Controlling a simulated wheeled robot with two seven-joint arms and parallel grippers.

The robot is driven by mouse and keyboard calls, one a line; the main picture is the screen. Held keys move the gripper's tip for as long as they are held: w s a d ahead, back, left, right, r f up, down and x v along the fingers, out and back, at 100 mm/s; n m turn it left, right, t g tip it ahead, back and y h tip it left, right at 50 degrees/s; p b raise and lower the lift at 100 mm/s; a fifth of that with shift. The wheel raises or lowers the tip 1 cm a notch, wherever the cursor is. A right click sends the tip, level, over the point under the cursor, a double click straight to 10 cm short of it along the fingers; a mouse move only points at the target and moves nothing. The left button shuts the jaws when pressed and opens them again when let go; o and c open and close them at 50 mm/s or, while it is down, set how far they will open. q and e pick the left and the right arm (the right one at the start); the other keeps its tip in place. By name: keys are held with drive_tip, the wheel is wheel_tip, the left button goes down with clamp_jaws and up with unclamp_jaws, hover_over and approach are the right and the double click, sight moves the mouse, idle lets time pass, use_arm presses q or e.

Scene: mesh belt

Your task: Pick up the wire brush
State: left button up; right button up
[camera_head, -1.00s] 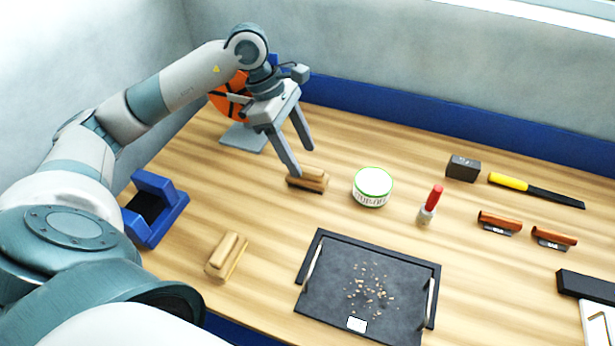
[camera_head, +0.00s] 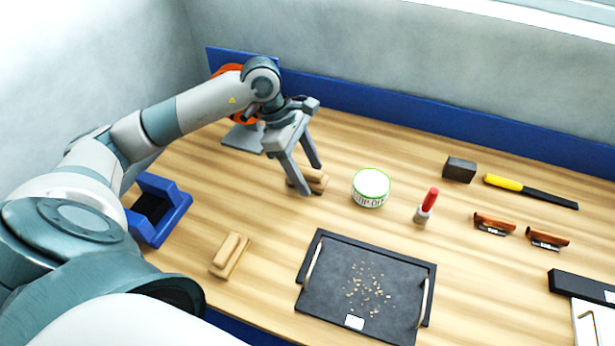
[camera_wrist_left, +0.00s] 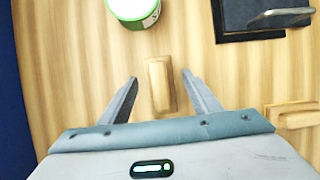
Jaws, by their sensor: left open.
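A wooden block-shaped brush (camera_head: 317,181) lies on the bench; its dark underside showed at its lower edge earlier, but the bristles are hard to make out now. In the left wrist view the brush (camera_wrist_left: 160,88) lies between and slightly beyond the two fingers, with a gap on each side. My left gripper (camera_head: 313,179) is open and empty, pointing down with its fingers on either side of the brush in the head view. One finger partly hides the brush there. I cannot tell how high the fingertips are above the bench. My right gripper is not in view.
A similar wooden piece (camera_head: 231,255) lies nearer. A white-green tin (camera_head: 371,188) stands right of the brush. A dark tray (camera_head: 335,303) with crumbs lies in front. A blue holder (camera_head: 176,209) is at left.

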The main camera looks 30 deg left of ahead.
sight(314, 172)
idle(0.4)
use_arm(q)
drive_tip(key=c, duration=1.2)
drive_tip(key=shift+r, duration=0.1)
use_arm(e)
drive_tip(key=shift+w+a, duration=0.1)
